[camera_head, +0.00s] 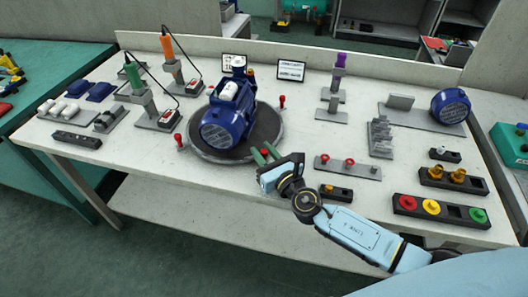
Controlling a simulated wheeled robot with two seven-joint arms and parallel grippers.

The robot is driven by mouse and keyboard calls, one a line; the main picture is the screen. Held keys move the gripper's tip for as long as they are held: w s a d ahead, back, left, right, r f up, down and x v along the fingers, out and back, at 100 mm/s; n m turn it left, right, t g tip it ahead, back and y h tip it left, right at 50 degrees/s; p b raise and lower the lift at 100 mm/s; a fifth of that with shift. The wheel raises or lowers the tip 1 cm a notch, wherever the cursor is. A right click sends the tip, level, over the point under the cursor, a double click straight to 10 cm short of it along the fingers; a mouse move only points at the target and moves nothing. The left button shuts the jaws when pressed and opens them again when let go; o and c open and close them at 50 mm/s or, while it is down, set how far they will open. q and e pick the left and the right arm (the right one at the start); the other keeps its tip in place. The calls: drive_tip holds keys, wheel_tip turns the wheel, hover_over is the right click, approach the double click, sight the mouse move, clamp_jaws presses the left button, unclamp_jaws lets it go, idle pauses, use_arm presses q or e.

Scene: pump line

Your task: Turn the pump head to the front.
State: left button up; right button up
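The blue pump head (228,112) sits on a round dark turntable (262,133) with a grey rim. Its round finned motor end faces the near left, and a white cylinder lies along its top. Red pegs stand at the turntable's rim, one at the left (178,140) and one at the far right (282,101). My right gripper (265,153) is at the rim's near right side, its two green fingers apart. A small red spot shows between the fingers, likely another peg; contact cannot be told. My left gripper is not in view.
Orange (168,45) and green (134,75) tools stand in holders at the left. A grey strip with red knobs (348,167) and a button box (440,209) lie at the right. A second blue motor (450,105) stands at the back right.

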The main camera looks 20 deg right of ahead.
drive_tip(key=c, duration=0.5)
